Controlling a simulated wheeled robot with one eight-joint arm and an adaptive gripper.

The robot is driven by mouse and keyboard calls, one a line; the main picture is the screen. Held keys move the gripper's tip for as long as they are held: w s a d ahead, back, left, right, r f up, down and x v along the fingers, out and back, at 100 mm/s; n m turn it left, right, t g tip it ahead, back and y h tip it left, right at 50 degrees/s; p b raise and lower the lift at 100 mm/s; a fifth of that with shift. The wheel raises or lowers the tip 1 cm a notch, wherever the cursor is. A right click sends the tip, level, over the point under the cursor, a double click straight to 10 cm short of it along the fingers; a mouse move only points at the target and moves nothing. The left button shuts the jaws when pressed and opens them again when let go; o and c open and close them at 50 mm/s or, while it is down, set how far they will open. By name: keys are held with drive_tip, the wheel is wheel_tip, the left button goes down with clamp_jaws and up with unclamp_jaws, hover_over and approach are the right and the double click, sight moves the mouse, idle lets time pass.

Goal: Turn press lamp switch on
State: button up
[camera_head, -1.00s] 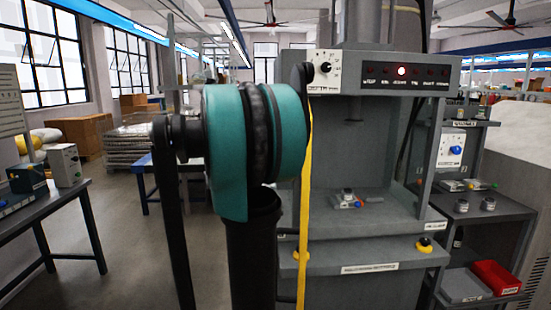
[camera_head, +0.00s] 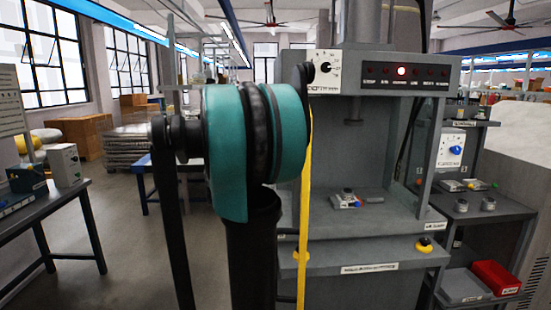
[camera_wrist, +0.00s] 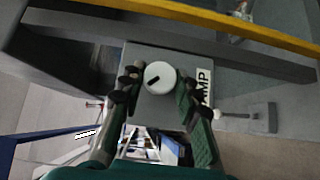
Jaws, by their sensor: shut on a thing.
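The lamp switch is a round white knob (camera_wrist: 160,77) with a short black mark on its face, tilted in the wrist view. It sits on a grey box (camera_wrist: 158,106) beside a white label ending in "AMP" (camera_wrist: 203,87). My gripper (camera_wrist: 158,85) is shut on the knob, with one dark finger at its left and one at its right. In the head view my teal and black arm stands in front of the left side of the grey press (camera_head: 377,215). My fingers and this knob cannot be made out there.
A yellow strip (camera_head: 304,205) runs down the press's left front edge and crosses the top of the wrist view (camera_wrist: 215,18). A bench (camera_head: 50,215) stands left.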

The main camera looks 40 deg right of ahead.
drive_tip(key=shift+s+d+r+m+t+y, duration=0.15)
drive_tip(key=shift+m+t+y, duration=0.4)
drive_tip(key=shift+m+y, duration=1.2)
drive_tip(key=shift+s+d+r+m+t+y, duration=0.15)
drive_tip(key=shift+m+t+y, duration=0.35)
drive_tip(key=shift+m+y, duration=1.2)
drive_tip(key=shift+s+d+r+m+t+y, duration=0.2)
drive_tip(key=shift+m+t+y, duration=0.5)
drive_tip(key=shift+y, duration=1.95)
drive_tip(key=shift+w+m, duration=0.15)
drive_tip(key=shift+m, duration=0.1)
drive_tip(key=o, duration=1.1)
drive_tip(key=shift+o, duration=0.2)
drive_tip(key=v, duration=1.2)
drive_tip(key=shift+r, duration=0.2)
